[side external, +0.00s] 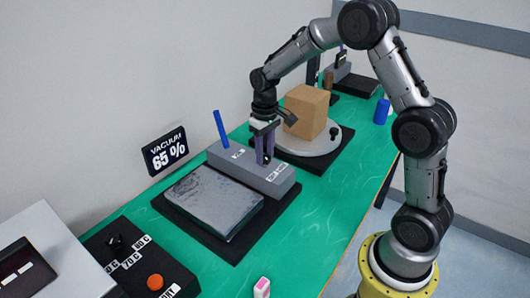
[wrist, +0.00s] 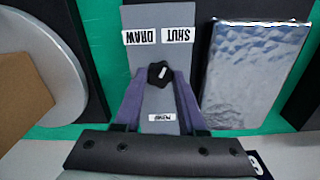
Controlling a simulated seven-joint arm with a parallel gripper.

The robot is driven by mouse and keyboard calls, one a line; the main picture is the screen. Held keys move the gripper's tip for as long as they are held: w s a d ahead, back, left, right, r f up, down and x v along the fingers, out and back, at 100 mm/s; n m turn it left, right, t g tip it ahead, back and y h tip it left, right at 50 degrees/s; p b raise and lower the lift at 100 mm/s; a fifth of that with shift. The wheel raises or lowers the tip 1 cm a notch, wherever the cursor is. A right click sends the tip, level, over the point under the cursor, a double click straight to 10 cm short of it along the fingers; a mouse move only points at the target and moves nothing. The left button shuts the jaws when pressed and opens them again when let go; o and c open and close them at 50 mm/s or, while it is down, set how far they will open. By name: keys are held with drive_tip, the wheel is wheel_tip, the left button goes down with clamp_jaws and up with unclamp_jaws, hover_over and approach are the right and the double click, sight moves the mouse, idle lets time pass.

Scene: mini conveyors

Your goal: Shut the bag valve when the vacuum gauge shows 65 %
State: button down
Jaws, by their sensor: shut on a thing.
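The vacuum gauge (side external: 165,151) on the wall side reads "VACUUM 65 %". The bag valve is a black knob (wrist: 160,74) with a white mark, on a grey block (side external: 226,160). SHUT (wrist: 177,34) and DRAW (wrist: 144,36) labels appear upside down beyond the knob in the wrist view. I cannot tell which label the mark points to. My gripper (side external: 264,160) points down at the block, its purple fingers shut on the knob from both sides. A silvery bag (wrist: 255,70) lies flat beside the block.
A blue lever (side external: 221,128) stands up at the block's back end. A turntable (side external: 312,148) with a cardboard box (side external: 306,111) is behind my gripper. A black panel with an orange button (side external: 155,282) is at front left. A small pink-and-white item (side external: 262,287) lies on the green bench.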

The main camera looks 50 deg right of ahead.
sight(265, 157)
drive_tip(key=shift+m, duration=0.5)
drive_tip(key=shift+c, duration=2.4)
unclamp_jaws()
drive_tip(key=shift+r, duration=0.15)
wheel_tip(265, 157, up, 14)
drive_tip(key=shift+f, duration=0.2)
